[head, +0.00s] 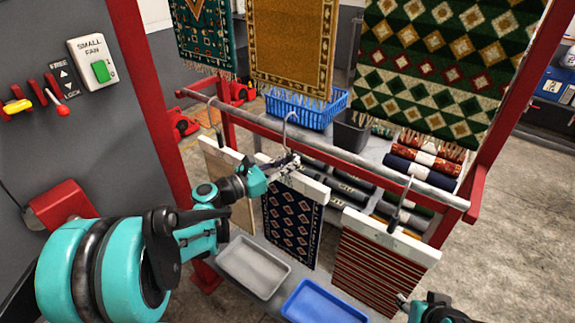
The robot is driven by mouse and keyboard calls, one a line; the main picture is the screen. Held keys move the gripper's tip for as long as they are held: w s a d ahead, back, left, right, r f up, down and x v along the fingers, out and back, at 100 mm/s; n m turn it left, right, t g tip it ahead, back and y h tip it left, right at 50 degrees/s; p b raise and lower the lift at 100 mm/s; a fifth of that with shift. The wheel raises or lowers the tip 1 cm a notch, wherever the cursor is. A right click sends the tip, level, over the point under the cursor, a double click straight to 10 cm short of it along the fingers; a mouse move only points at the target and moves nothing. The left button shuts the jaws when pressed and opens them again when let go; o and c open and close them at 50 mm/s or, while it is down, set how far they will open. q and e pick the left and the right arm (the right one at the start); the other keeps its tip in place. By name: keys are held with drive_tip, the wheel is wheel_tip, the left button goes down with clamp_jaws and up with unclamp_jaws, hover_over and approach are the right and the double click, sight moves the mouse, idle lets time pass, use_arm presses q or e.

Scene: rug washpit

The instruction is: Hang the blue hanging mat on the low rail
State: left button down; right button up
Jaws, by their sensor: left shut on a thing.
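The blue hanging mat (290,222), dark blue with a diamond pattern, hangs upright from a white top bar (311,187) with a metal hook (290,118). My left gripper (284,164) is shut on the mat's top bar near its left end. The low rail (330,150) is a grey pipe running from upper left to lower right. The hook's curved top shows at the rail, a little above it; I cannot tell whether it rests on the pipe. My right gripper (408,300) is partly in view at the bottom right, and its jaws are unclear.
A beige mat (228,190) hangs to the left and a red striped mat (375,268) to the right. A grey tray (253,266) and a blue tray (322,304) lie below. Rugs hang above, and rolled rugs and a blue basket (303,108) stand behind.

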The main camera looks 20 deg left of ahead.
sight(285, 175)
use_arm(q)
drive_tip(key=shift+w, duration=0.2)
drive_tip(key=shift+f, duration=0.15)
drive_tip(key=shift+f+b, duration=1.85)
drive_tip(key=shift+f, duration=0.1)
